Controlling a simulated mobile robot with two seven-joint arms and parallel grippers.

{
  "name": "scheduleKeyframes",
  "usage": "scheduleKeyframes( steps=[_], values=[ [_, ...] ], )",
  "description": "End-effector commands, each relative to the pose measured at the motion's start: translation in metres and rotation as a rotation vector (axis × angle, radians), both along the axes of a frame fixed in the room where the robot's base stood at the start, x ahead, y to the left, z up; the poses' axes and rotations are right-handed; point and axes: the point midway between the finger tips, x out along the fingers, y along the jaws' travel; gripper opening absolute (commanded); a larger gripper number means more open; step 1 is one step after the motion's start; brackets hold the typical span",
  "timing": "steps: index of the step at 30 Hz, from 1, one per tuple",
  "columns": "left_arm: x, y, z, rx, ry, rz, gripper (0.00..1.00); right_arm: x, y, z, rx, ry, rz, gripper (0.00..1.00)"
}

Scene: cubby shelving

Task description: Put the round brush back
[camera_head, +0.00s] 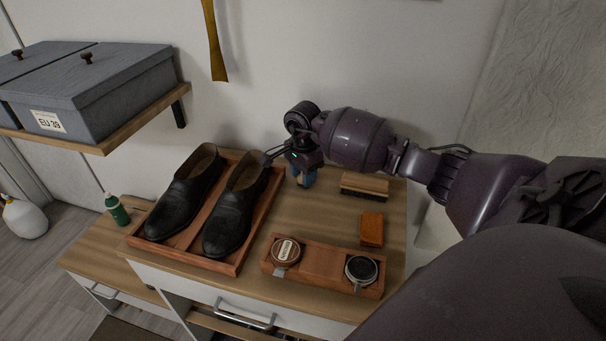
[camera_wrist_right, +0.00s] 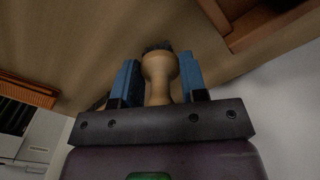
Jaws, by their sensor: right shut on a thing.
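My right gripper (camera_head: 303,177) is at the back of the wooden tabletop, just right of the black shoes. It is shut on the round brush, which is hard to make out in the head view. In the right wrist view the round brush (camera_wrist_right: 157,76) has a pale wooden handle between the two blue fingers (camera_wrist_right: 160,85). Its dark bristle end points away from the wrist toward the tabletop. I cannot tell whether the bristles touch the surface. A wooden holder (camera_head: 321,263) lies at the front, with a round tin at each end and a bare middle. My left gripper is not in view.
The black shoes (camera_head: 232,212) stand in a wooden tray (camera_head: 269,199). A wide brush (camera_head: 364,185) and an orange-brown block (camera_head: 372,230) lie at the right. A green bottle (camera_head: 117,209) is at the left. Grey boxes (camera_head: 100,84) sit on a wall shelf.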

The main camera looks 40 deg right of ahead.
Motion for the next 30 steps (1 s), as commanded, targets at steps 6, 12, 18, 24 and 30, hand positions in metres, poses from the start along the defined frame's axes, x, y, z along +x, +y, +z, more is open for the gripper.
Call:
scheduleKeyframes(
  steps=[6, 12, 18, 24, 30],
  values=[
    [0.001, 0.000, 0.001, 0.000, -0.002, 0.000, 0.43, 0.000, 0.000, 0.000, 0.000, -0.002, 0.000, 0.16],
    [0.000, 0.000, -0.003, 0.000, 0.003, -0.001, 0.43, 0.000, -0.001, -0.005, -0.001, -0.001, 0.000, 0.16],
    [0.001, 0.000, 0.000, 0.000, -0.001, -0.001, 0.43, 0.000, 0.000, -0.003, 0.000, -0.002, 0.000, 0.65],
    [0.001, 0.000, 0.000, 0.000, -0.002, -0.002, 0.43, 0.000, 0.000, -0.003, 0.000, -0.002, 0.000, 0.65],
    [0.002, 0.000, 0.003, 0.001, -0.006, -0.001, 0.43, 0.001, -0.001, 0.008, -0.002, -0.005, 0.001, 0.65]
  ],
)
